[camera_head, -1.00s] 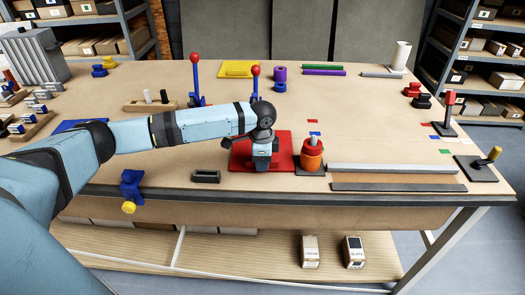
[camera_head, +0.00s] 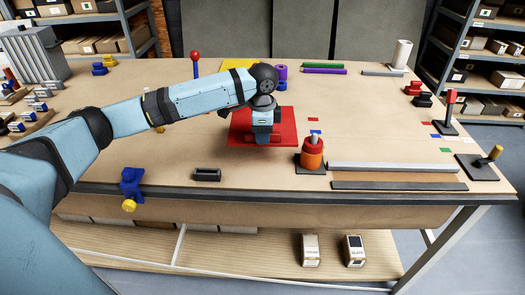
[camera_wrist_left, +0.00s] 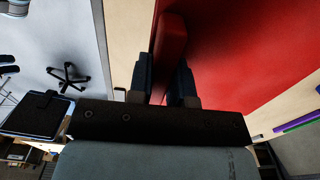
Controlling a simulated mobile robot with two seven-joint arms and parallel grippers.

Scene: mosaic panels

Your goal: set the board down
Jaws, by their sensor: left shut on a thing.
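A flat red board (camera_head: 284,122) is at the middle of the bench, in front of the yellow panel. My left gripper (camera_head: 263,138) is over it and shut on its raised red handle. In the left wrist view the red handle (camera_wrist_left: 172,45) sits between the two dark fingers of the gripper (camera_wrist_left: 166,75), and the board (camera_wrist_left: 225,65) fills the upper right. I cannot tell whether its underside touches the bench top. My arm and gripper hide part of the board. My right gripper is not in view.
An orange and red bottle (camera_head: 312,153) stands close to the board's front right corner. A grey bar (camera_head: 392,167) lies to its right, and a small black tray (camera_head: 206,175) lies front left. A blue clamp (camera_head: 131,184) sits at the front edge. A yellow panel (camera_head: 238,64) lies behind.

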